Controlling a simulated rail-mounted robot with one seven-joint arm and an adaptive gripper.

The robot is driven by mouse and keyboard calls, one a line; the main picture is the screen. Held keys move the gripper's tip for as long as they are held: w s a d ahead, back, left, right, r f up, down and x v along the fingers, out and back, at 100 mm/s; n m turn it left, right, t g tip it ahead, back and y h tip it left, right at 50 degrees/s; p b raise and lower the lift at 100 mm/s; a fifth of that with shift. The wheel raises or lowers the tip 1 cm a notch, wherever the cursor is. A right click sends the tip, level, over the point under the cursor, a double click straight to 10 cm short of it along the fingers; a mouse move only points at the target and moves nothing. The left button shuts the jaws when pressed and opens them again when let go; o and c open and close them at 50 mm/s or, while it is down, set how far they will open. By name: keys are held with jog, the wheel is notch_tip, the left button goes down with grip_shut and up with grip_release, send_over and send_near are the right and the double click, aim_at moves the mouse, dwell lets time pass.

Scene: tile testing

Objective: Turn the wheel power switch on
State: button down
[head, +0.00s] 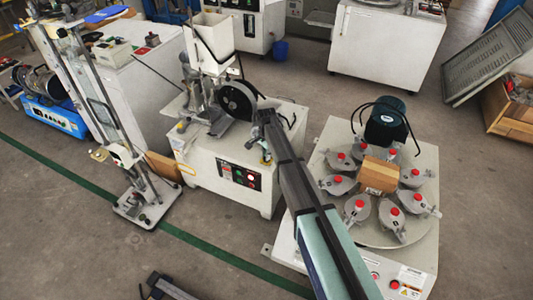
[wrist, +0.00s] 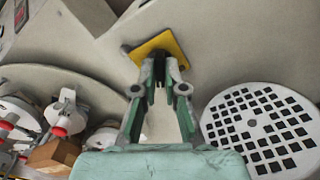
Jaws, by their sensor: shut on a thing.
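The wheel machine (head: 225,180) is a pale cabinet with a dark grinding wheel (head: 237,100) and a front panel with red and white buttons (head: 240,177). In the wrist view, a yellow square plate (wrist: 166,47) is fixed to a pale surface at top centre. My gripper (wrist: 160,72) is at its lower edge, its fingers close together on a small dark piece that I take for the wheel power switch (wrist: 160,76). The fingers mostly hide this piece, and its position cannot be told. In the head view, my arm reaches the machine's right side, where the switch is hidden.
A turntable (head: 400,232) with several red-knobbed grey holders and a wooden block (head: 379,175) stands at right. A white round grate (wrist: 262,125) is right of my gripper in the wrist view. A tall stand (head: 145,200) is at left. The front floor is mostly clear.

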jog(key=shift+m+p, duration=0.4)
jog(key=shift+m, duration=1.2)
jog(key=c, duration=1.2)
grip_release()
jog(key=shift+c, duration=0.2)
notch_tip(320, 180, up, 12)
